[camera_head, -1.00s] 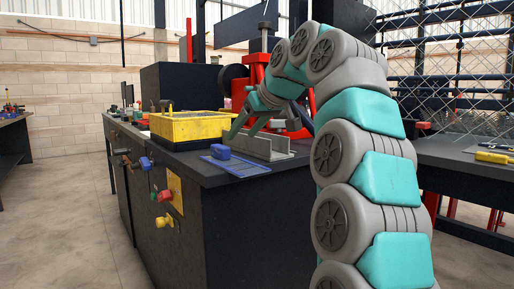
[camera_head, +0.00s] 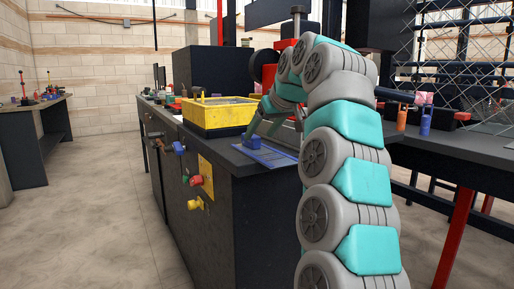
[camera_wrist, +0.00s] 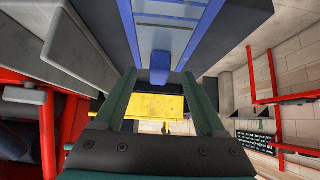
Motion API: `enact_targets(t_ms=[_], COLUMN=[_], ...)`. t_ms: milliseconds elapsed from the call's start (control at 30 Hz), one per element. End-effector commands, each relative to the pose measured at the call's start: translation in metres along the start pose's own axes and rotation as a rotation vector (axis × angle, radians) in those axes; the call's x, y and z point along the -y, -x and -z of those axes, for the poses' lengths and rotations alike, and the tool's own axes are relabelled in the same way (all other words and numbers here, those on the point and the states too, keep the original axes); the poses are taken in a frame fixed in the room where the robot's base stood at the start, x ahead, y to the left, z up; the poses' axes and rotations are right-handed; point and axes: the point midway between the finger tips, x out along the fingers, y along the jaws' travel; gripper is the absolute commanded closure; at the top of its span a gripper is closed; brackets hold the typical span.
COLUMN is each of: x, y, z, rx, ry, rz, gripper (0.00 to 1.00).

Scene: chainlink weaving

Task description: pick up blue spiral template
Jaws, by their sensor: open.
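The blue spiral template (camera_head: 270,155) is a flat blue plate with pale panels, lying on the dark bench top near its front edge. A raised blue block (camera_head: 252,141) stands at its left end. In the wrist view the plate (camera_wrist: 177,42) fills the top middle, and the block (camera_wrist: 160,66) shows between my fingertips. My gripper (camera_head: 258,130) has green fingers and reaches down at the block. In the wrist view my gripper (camera_wrist: 158,76) is open, with one finger on each side of the block. I cannot tell whether either finger touches it.
A yellow tray (camera_head: 217,127) stands on the bench just left of my gripper. A red machine (camera_head: 283,46) stands behind. Coloured knobs (camera_head: 195,204) stick out of the bench's front. A second table (camera_head: 470,150) with an orange item (camera_head: 425,122) is at right.

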Motion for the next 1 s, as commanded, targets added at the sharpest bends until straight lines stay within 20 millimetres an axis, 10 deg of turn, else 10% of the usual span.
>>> enact_targets(t_ms=[567,1000], x=[0.001,0.001], y=[-0.039,-0.039], z=[0.0,0.0], rx=[0.001,0.001], ry=[0.001,0.001], rz=[0.001,0.001], gripper=[0.29,0.78])
